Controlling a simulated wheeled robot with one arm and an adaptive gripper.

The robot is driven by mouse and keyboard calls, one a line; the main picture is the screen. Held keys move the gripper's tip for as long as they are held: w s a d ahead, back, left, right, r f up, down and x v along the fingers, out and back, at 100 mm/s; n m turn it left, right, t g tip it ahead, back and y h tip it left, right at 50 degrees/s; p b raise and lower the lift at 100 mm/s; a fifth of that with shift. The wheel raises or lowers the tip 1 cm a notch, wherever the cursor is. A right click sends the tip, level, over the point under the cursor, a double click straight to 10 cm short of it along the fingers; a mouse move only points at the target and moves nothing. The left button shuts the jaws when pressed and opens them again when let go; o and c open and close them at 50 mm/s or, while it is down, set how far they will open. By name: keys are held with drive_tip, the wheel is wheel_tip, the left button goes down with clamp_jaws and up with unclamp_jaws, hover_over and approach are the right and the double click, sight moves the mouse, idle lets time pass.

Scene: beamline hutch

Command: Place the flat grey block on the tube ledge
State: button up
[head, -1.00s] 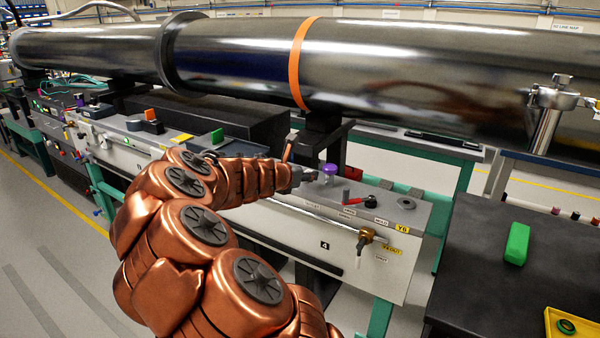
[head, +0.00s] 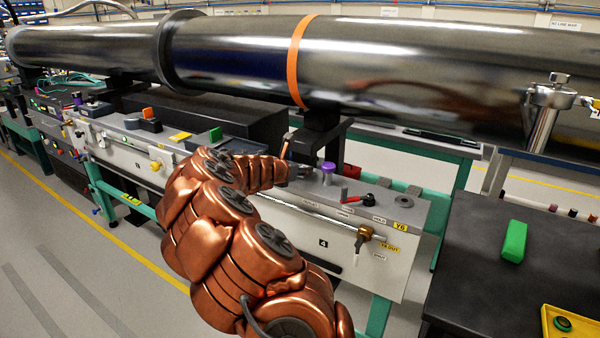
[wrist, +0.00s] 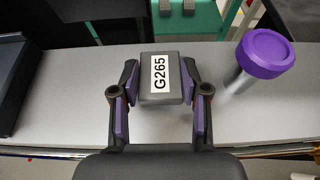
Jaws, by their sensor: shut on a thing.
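The flat grey block (wrist: 152,93), labelled G265, sits between the two purple-padded fingers of my gripper (wrist: 160,88) in the wrist view. The gripper is shut on it. Below it is the pale grey top of the long cabinet (wrist: 70,115), which looks like the tube ledge; I cannot tell whether the block touches it. In the head view my gripper (head: 299,173) is over the cabinet's top (head: 412,212), beneath the big metal tube (head: 400,75). The block is too small to make out there.
A purple-capped post (wrist: 265,57) stands close to the right of the block; it also shows in the head view (head: 328,172). A dark box (wrist: 12,80) is at the left. A black table (head: 480,250) holds a green block (head: 515,241).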

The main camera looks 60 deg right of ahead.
drive_tip(key=shift+f, duration=0.45)
drive_tip(key=o, duration=1.2)
drive_tip(key=shift+f, duration=0.1)
drive_tip(key=shift+r, duration=0.2)
drive_tip(key=v, duration=1.2)
drive_tip(key=shift+w+f, duration=0.1)
